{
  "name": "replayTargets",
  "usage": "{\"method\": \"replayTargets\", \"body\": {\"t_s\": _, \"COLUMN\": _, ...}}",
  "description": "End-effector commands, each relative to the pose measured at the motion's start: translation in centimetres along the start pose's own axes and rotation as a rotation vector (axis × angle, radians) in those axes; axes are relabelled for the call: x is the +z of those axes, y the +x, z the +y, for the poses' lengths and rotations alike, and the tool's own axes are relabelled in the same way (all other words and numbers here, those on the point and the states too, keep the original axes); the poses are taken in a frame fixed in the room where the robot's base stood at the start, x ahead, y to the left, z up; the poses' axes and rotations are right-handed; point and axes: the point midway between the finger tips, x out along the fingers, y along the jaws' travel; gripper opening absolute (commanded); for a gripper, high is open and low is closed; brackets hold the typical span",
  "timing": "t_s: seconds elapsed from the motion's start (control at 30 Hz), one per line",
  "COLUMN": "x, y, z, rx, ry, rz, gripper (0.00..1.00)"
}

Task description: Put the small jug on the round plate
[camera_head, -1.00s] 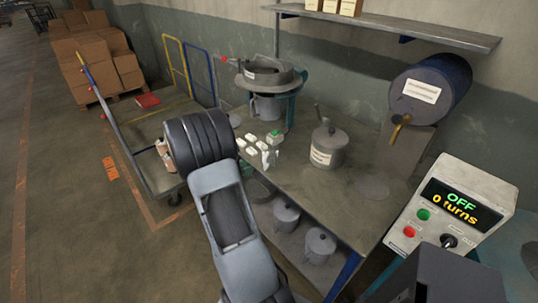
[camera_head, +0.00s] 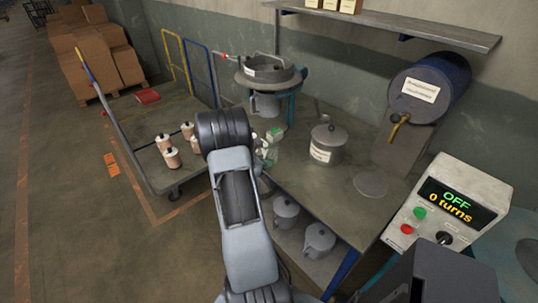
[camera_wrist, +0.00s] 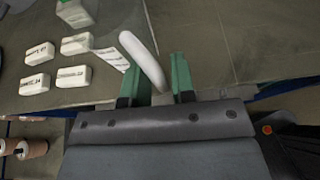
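My gripper (camera_head: 271,146) reaches over the bench's left edge, partly hidden by my arm in the head view. In the wrist view its green fingers (camera_wrist: 161,78) stand apart, with a pale curved bar (camera_wrist: 143,58) between them; I cannot tell what it belongs to or whether both fingers touch it. Grey jugs (camera_head: 286,211) (camera_head: 319,240) stand on the shelf under the bench, and another grey jug (camera_head: 265,103) stands under the sieve. I cannot tell which is the small jug. A flat round grey plate (camera_head: 378,185) lies bare on the bench's right part.
A lidded, labelled pot (camera_head: 328,143) stands mid-bench. White labelled blocks (camera_wrist: 75,77) lie left of my fingers. A blue drum (camera_head: 430,88) with a brass tap overhangs the back right. A control box (camera_head: 448,205) reads OFF, 0 turns. A cart (camera_head: 150,122) carries several spools.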

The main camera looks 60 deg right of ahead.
Motion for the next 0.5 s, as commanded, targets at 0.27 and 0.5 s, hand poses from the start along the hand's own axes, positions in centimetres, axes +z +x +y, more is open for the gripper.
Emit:
{"method": "replayTargets", "body": {"t_s": 0.27, "x": -0.01, "y": 0.05, "z": 0.01, "rx": 0.0, "ry": 0.0, "rz": 0.0, "gripper": 0.2}}
{"method": "replayTargets", "body": {"t_s": 0.5, "x": 0.0, "y": 0.04, "z": 0.0, "rx": 0.0, "ry": 0.0, "rz": 0.0, "gripper": 0.0}}
